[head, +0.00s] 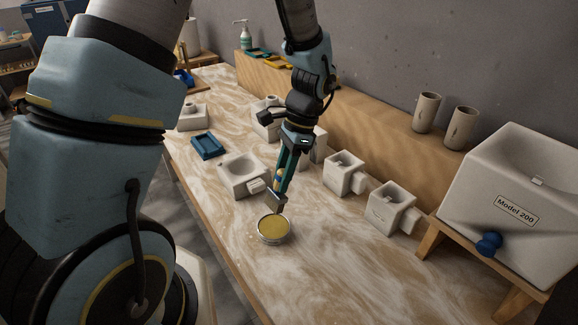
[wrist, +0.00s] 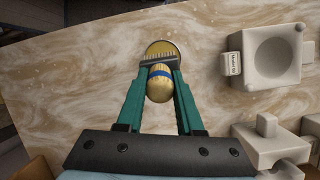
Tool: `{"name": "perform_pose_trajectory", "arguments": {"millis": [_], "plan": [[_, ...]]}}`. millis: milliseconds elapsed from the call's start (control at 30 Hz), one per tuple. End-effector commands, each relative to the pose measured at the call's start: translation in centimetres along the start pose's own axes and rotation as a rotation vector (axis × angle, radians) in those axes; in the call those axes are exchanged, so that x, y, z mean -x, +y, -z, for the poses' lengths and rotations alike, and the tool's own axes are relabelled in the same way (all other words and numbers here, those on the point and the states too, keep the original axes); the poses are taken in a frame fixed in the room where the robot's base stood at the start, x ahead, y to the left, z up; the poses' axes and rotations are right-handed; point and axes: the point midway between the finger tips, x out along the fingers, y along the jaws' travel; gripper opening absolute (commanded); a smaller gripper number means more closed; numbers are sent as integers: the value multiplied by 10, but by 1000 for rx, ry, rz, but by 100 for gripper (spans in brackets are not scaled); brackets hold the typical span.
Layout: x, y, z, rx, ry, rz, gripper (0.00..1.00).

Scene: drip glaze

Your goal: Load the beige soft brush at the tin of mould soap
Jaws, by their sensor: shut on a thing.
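My gripper (head: 280,182) is shut on the brush, whose wooden handle with a blue band (wrist: 160,82) sits between the two green fingers in the wrist view. The brush head (head: 276,202) points down at the far edge of the tin of mould soap (head: 274,228), a round, shallow, open tin with yellow soap. In the wrist view the bristles (wrist: 158,58) overlap the near part of the tin (wrist: 161,46) and hide some of it. I cannot tell whether the bristles touch the soap.
White plaster moulds (head: 242,174) stand behind and left of the tin, with more (head: 343,173) along the wooden ledge. A blue tray (head: 207,146) lies farther left. A large white "Model 200" vessel (head: 520,195) with a blue tap is at right. The bench before the tin is clear.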

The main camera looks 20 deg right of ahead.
Motion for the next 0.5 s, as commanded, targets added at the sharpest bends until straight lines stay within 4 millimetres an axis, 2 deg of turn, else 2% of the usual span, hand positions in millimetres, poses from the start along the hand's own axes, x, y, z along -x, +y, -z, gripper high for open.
{"name": "perform_pose_trajectory", "arguments": {"millis": [267, 500], "plan": [[-13, 0, 3, -8, -5, -1, 0], [-36, -2, 11, -7, -5, -1, 0]]}}
